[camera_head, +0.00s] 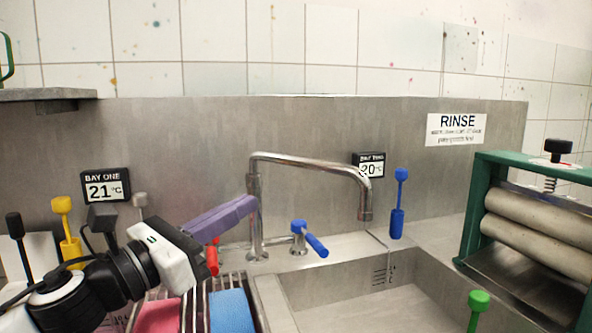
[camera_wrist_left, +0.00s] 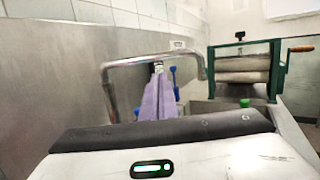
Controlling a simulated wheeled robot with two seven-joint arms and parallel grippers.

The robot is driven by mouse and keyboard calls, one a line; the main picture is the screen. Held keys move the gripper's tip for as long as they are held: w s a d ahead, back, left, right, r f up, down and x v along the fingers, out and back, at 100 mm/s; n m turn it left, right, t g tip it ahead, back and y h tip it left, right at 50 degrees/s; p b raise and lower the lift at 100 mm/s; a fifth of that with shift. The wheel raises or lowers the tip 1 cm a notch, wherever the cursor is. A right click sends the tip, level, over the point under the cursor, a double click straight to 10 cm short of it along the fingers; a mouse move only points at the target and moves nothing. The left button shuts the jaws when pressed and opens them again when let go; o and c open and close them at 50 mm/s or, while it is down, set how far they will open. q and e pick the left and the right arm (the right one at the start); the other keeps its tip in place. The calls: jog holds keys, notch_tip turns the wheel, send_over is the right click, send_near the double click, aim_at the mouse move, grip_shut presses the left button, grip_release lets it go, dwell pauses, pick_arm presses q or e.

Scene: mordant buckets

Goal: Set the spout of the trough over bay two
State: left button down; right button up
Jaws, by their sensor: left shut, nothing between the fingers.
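The chrome spout (camera_head: 310,163) rises from a post (camera_head: 256,225) at the back of the steel trough (camera_head: 430,275). Its arm reaches right and its outlet (camera_head: 365,212) hangs over the back-left part of the right basin, near the bay two display (camera_head: 369,165), which reads 20. My left gripper (camera_head: 252,204) has purple fingers, shut and empty, with tips at the post; I cannot tell if they touch it. In the left wrist view the fingers (camera_wrist_left: 158,70) point at the spout (camera_wrist_left: 125,62). My right gripper is not in view.
The bay one display (camera_head: 105,186) reads 21. Pink (camera_head: 158,316) and blue (camera_head: 231,310) pieces lie in slatted racks at lower middle. Blue and red tap handles (camera_head: 310,240) stand beside the post. A green roller press (camera_head: 530,225) is at right, and a green knob (camera_head: 479,300) in front.

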pick_arm(q)
jog(key=p, duration=0.1)
send_near(311, 166)
jog(key=x, duration=0.5)
jog(key=shift+w+d, duration=0.1)
jog(key=shift+d, duration=0.1)
